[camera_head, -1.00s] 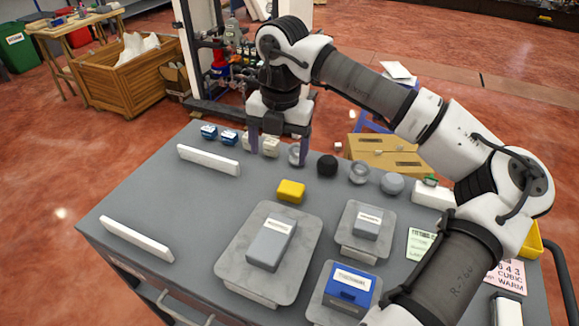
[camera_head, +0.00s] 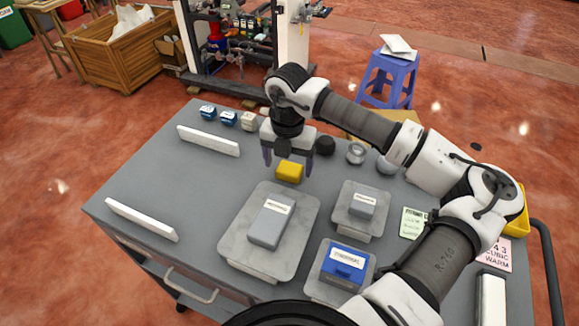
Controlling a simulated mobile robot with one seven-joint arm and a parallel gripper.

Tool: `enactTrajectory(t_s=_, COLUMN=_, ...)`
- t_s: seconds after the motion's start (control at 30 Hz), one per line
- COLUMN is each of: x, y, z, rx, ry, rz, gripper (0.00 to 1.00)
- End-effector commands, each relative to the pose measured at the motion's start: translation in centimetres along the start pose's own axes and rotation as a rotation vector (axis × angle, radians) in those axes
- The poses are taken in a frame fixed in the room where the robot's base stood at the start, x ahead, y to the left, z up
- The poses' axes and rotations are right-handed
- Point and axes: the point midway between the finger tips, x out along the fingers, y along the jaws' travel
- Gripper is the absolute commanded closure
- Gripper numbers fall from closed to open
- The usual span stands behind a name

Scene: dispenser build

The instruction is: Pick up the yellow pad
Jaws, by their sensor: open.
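The yellow pad (camera_head: 289,172) is a small yellow block lying on the grey cart top (camera_head: 170,170), just behind a large grey plate. My gripper (camera_head: 287,163) points down with its two fingers apart, one on the left and one on the right of the pad in this view. The gripper body overlaps the view just behind and above the pad. I cannot tell whether the fingertips touch the pad or how high they are above the cart top.
A grey box (camera_head: 271,222) on a plate, a smaller grey box (camera_head: 363,205) and a blue box (camera_head: 344,267) stand in front. Small blue blocks (camera_head: 208,111) and a black knob (camera_head: 325,145) line the back. White bars (camera_head: 208,140) lie left; the left cart top is mostly clear.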

Motion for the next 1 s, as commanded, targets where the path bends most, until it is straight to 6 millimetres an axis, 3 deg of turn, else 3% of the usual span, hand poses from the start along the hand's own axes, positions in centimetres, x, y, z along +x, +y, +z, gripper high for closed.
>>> enactTrajectory(t_s=0.2, x=2.2, y=0.0, z=0.0, rx=0.000, ry=0.000, rz=0.000, gripper=0.20)
enactTrajectory(t_s=0.43, x=2.5, y=0.0, z=0.0, rx=-0.001, ry=-0.001, rz=0.000, gripper=0.20)
enactTrajectory(t_s=0.8, x=2.4, y=0.0, z=0.0, rx=-0.001, ry=-0.001, rz=0.000, gripper=0.67)
enactTrajectory(t_s=1.0, x=2.4, y=0.0, z=0.0, rx=-0.001, ry=-0.001, rz=0.000, gripper=0.68)
